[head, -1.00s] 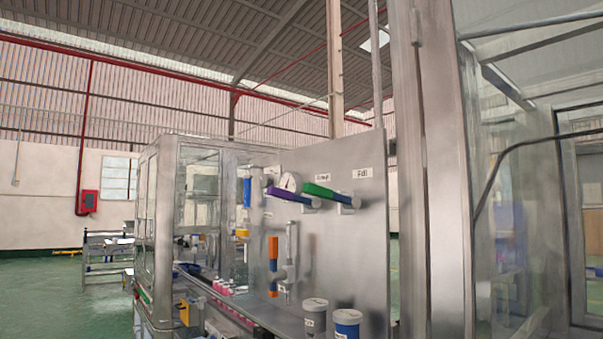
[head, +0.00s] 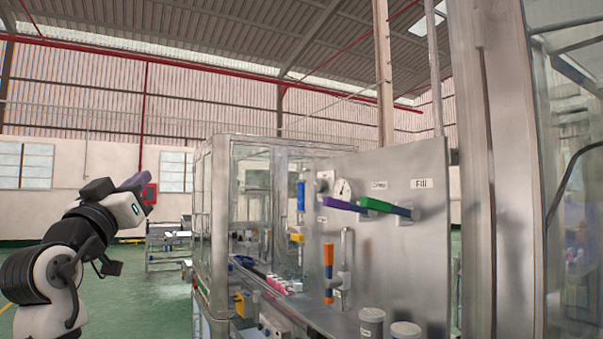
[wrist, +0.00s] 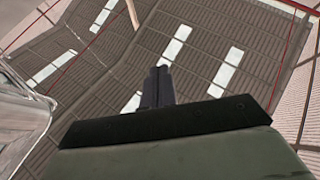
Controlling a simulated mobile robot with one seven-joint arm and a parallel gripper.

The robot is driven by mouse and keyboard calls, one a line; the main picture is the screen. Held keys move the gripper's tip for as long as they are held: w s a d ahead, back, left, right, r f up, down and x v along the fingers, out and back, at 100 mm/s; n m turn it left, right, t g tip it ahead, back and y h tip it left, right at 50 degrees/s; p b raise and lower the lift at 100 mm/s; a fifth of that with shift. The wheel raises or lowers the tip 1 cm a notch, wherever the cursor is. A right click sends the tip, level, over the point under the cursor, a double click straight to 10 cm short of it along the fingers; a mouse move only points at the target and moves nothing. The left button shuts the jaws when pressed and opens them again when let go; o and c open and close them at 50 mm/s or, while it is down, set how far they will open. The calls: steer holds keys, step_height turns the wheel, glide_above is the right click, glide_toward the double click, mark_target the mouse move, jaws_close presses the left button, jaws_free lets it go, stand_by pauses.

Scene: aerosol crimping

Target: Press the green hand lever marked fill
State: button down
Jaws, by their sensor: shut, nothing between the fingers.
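The green hand lever (head: 378,204) sticks out to the left from the steel panel, below the white label "Fill" (head: 422,183). A purple lever (head: 342,205) sits just left of it, near another label (head: 379,185), and partly overlaps it in the head view. My gripper (wrist: 158,72) is shut and empty; its dark fingers point at the roof in the wrist view. In the head view my arm is raised at the far left, well apart from both levers. The wrist view shows neither lever.
A metal post (head: 490,180) rises at right. Green floor lies open at left.

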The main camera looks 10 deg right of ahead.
steer(key=d+r+m+g+h+p, duration=0.1)
steer(key=d+r+m+g+h, duration=0.2)
steer(key=d, duration=0.4)
steer(key=d+r+m+g+h, duration=0.1)
steer(key=d+m+g+h, duration=0.15)
steer(key=d+g, duration=0.3)
steer(key=d+r+m+g+h+p, duration=0.1)
steer(key=d+r+m+g+h, duration=0.15)
steer(key=d, duration=0.45)
steer(key=s+d+r+m+g+y+p, duration=0.1)
steer(key=s+d+m+g+y, duration=0.1)
steer(key=s+d+m+g, duration=0.3)
steer(key=s+d+g, duration=0.3)
steer(key=s+d, duration=0.1)
steer(key=d, duration=0.1)
steer(key=shift+s+d+r, duration=0.25)
steer(key=shift+s+r, duration=0.05)
steer(key=shift+s, duration=0.05)
